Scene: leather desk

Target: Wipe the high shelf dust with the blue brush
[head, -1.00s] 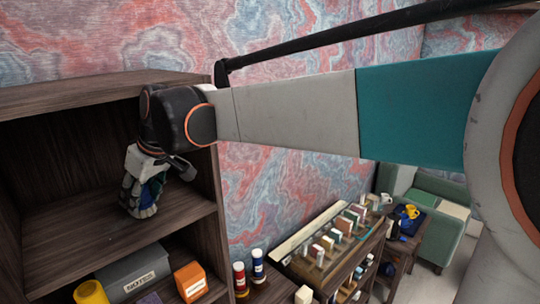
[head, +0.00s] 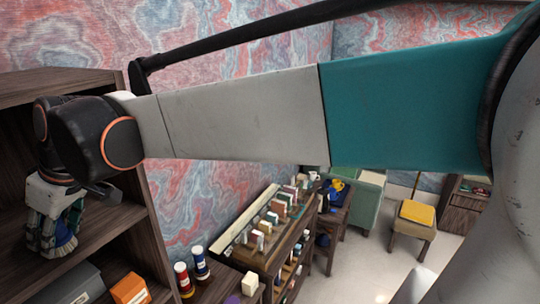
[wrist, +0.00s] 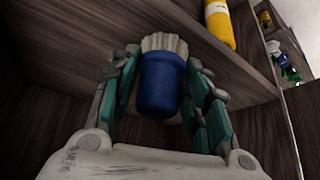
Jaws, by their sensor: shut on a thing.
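My gripper (head: 54,240) is shut on the blue brush (head: 72,215) inside the upper compartment of the dark wooden shelf unit (head: 100,228). In the wrist view, the brush's blue handle (wrist: 160,85) sits between the two fingers of my gripper (wrist: 163,85), and its pale bristles (wrist: 163,43) point away from the palm. The bristles are at or just above the shelf board (wrist: 110,22); whether they touch it I cannot tell. In the head view my wrist and fingers hide part of the brush. I cannot make out dust on the board now.
Below that board are a grey box (head: 75,285) and an orange box (head: 130,289). A yellow cylinder (wrist: 219,25) shows in the wrist view. Red and blue bottles (head: 200,262) stand right of the shelf unit, before a display rack (head: 262,230). Open floor lies at right.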

